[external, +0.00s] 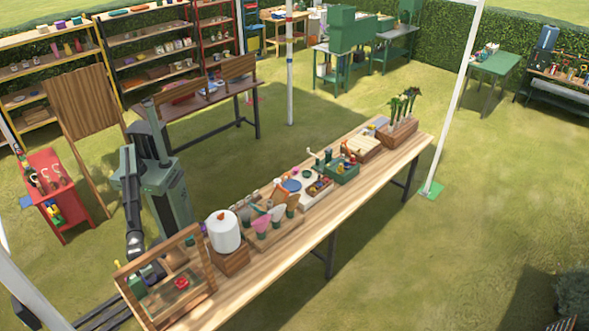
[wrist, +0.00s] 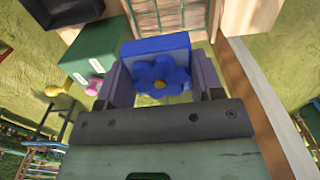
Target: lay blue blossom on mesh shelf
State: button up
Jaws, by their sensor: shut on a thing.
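My gripper (wrist: 163,84) is shut on the blossom, with one purple-grey finger on each side. In the external view my gripper (external: 152,272) is at the wooden-framed rack (external: 158,250) on the near left end of the table; the blossom is too small to make out there. A red blossom (external: 182,283) shows inside the rack's frame.
A green box (wrist: 97,55) stands left of my gripper, with pink (wrist: 95,86) and yellow (wrist: 60,91) blossoms near it. A white canister (external: 223,232) stands right of the rack. The long table (external: 330,220) carries trays and pots; its front strip is clear.

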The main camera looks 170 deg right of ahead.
aim_at(161, 299)
notch_tip(161, 299, down, 19)
jog(key=b, duration=1.7)
jog(key=shift+w, duration=0.1)
jog(key=shift+r, duration=0.3)
jog(key=shift+f, duration=0.15)
jog(key=o, duration=0.4)
jog(key=shift+f, duration=0.1)
jog(key=o, duration=0.5)
notch_tip(161, 299, up, 13)
jog(key=p, duration=1.2)
jog(key=shift+f, duration=0.2)
